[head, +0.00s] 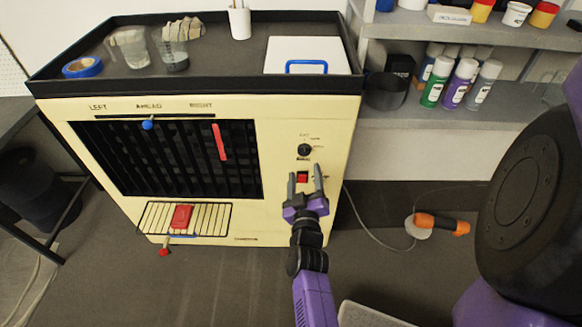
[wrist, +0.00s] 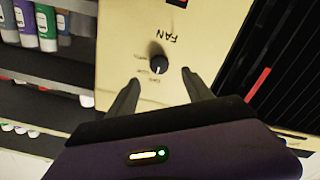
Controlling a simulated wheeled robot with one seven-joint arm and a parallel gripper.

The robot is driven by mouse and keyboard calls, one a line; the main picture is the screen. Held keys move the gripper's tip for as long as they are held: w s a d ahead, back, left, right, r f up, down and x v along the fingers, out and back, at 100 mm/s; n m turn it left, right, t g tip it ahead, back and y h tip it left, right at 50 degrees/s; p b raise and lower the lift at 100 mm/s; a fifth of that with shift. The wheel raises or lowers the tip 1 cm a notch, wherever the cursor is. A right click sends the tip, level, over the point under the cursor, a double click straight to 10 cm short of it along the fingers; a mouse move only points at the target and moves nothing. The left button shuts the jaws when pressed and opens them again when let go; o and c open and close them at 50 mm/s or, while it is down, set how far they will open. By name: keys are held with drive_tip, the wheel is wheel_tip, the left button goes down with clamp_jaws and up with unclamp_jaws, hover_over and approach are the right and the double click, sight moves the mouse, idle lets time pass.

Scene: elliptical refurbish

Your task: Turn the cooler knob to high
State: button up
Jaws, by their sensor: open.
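The cooler (head: 278,215) is a cream cabinet with a black front grille. Its black round knob (head: 304,150) is on the right of the front panel, and it also shows in the wrist view (wrist: 158,65) beside an upside-down FAN label. Small markings surround the knob, but I cannot read its setting surely. My gripper (head: 305,172) is open and empty. In the head view its fingertips are just below the knob, over the red switch (head: 302,177). In the wrist view the knob appears framed between the fingertips (wrist: 161,76), with no clear contact.
A dark tray top (head: 215,75) holds cups, blue tape (head: 82,67) and a white box (head: 306,57). The grille has a blue slider (head: 148,124) and a red lever (head: 219,142). Shelves with bottles (head: 437,80) stand right. An orange-handled tool (head: 442,224) lies on the floor.

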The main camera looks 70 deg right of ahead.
sight(304, 153)
drive_tip(key=shift+n, duration=0.5)
drive_tip(key=shift+p+x, duration=0.35)
drive_tip(key=shift+x, duration=3.55)
clamp_jaws()
